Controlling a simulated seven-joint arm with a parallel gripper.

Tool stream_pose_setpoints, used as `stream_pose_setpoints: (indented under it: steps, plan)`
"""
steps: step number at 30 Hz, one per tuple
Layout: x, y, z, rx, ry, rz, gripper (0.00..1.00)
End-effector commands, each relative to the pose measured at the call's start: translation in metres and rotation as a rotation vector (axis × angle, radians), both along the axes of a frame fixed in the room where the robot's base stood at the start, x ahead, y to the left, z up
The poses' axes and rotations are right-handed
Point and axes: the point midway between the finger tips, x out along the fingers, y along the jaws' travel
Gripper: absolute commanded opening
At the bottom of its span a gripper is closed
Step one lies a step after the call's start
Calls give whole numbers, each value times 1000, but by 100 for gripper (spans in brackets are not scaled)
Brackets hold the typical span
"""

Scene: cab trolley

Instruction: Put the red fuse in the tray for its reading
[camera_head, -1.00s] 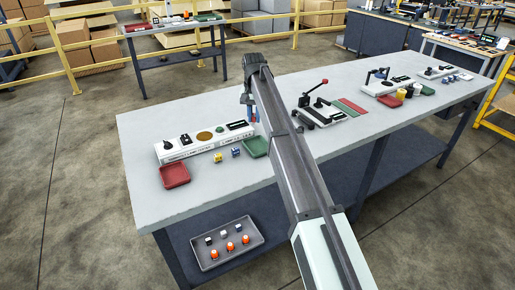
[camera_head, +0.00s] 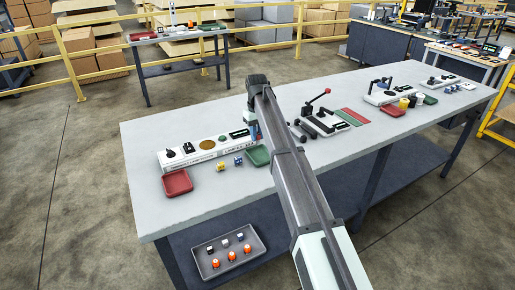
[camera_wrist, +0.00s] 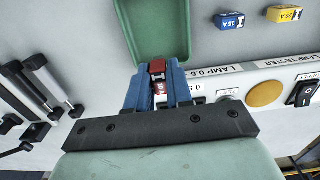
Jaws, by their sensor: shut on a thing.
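My gripper (camera_wrist: 157,75) has blue fingers and is shut on the red fuse (camera_wrist: 157,67), which shows between the fingertips in the wrist view. The fuse appears at the near edge of the green tray (camera_wrist: 124,28) in that view; I cannot tell its height above the tray. In the head view my gripper (camera_head: 255,132) is just behind the green tray (camera_head: 258,156), beside the tester's right end, and the fuse is hidden. The red tray (camera_head: 177,184) stands empty at the tester's left end. The lamp tester (camera_head: 204,151) has a round gold pad; its display is unreadable.
A blue fuse (camera_wrist: 230,21) and a yellow fuse (camera_wrist: 285,14) stand on the bench between the trays. A lever fixture (camera_head: 325,120) stands to the right. A grey tray (camera_head: 257,247) of orange and white-topped pieces sits on the lower shelf. The bench front is clear.

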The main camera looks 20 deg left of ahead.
Motion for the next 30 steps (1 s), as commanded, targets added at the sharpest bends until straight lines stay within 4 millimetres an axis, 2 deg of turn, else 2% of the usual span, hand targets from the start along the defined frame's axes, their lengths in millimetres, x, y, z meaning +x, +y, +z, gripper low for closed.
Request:
stream_pose_setpoints:
  steps: [3,8,16,29,30]
  plan:
    - [-1,0,-18,-1,2,-1,0]
    - [0,0,-28,0,0,-1,0]
    - [0,0,-58,-1,1,-1,0]
    - [0,0,-63,-1,1,-2,0]
    - [0,0,-62,0,0,-2,24]
